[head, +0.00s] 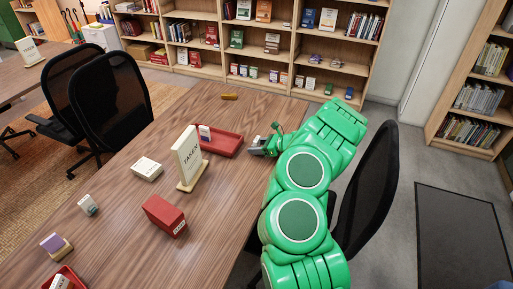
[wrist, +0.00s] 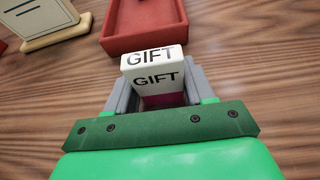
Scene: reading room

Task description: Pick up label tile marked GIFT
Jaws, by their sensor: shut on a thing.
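The label tile marked GIFT (wrist: 154,76) is white with black lettering and a dark pink lower part. In the wrist view it stands between the two grey fingers of my gripper (wrist: 157,92), which is shut on it. In the head view my gripper (head: 262,148) is at the right edge of the wooden table, just right of a red tray (head: 228,150). The tile is hard to make out there. I cannot tell whether its base touches the table.
The red tray (wrist: 112,40) is just beyond the tile in the wrist view. An upright TAKEN sign (head: 187,157), a white box (head: 147,169) and a red box (head: 164,215) stand on the table (head: 120,235). A black chair (head: 372,185) is right of my arm.

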